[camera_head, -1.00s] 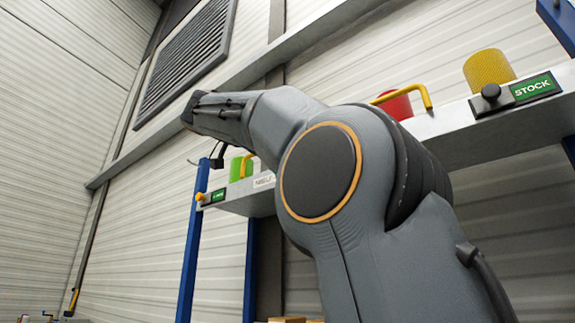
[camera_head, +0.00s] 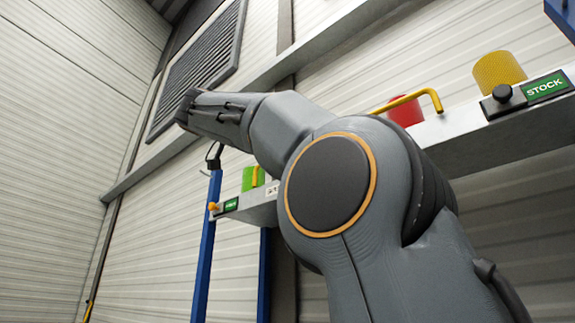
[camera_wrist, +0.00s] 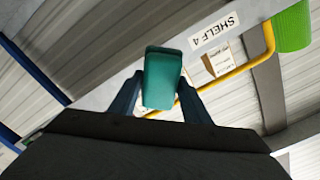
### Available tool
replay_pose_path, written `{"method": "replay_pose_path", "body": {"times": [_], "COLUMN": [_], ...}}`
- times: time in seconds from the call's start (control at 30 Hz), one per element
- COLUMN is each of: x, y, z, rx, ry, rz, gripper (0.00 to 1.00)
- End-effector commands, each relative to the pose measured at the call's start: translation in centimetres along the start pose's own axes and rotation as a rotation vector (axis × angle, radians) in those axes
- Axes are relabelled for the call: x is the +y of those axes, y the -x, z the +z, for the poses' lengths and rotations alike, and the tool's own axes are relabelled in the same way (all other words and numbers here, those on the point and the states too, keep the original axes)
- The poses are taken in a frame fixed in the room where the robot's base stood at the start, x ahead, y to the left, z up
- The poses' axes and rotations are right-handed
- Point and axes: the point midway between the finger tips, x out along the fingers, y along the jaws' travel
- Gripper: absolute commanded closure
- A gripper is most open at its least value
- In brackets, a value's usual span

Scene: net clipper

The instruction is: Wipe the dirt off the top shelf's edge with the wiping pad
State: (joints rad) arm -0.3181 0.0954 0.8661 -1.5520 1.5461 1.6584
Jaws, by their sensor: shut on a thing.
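A teal wiping pad (camera_wrist: 162,75) is gripped upright between the two dark blue fingers of my gripper (camera_wrist: 160,98) in the wrist view. The top shelf's pale front edge (camera_wrist: 120,65) runs diagonally behind it, with a "SHELF 4" label (camera_wrist: 214,33). The pad overlaps the edge in the picture; I cannot tell whether it touches. No dirt can be made out.
A yellow rail (camera_wrist: 236,70) and a green cylinder (camera_wrist: 292,27) are at the shelf's right in the wrist view. In the head view, a blue post (camera_head: 207,250) stands at the shelf's left end. A red cylinder (camera_head: 405,109), yellow cylinder (camera_head: 497,70) and STOCK sign (camera_head: 545,88) are right of my arm.

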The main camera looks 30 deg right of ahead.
Motion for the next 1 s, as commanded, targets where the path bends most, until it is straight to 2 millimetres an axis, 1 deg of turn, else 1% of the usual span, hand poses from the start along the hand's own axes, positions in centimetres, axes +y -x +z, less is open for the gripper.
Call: {"method": "replay_pose_path", "body": {"times": [0.07, 0.6, 0.77, 1.0], "x": [0.0, 0.0, 0.0, 0.1], "y": [0.2, 0.0, -1.0, -3.5], "z": [0.0, -0.1, -0.1, -0.1], "rx": [0.0, 0.001, 0.003, 0.003], "ry": [-0.001, -0.001, -0.001, -0.002], "rz": [0.0, 0.001, 0.001, 0.002], "gripper": [0.75, 0.75, 0.75, 0.75]}}
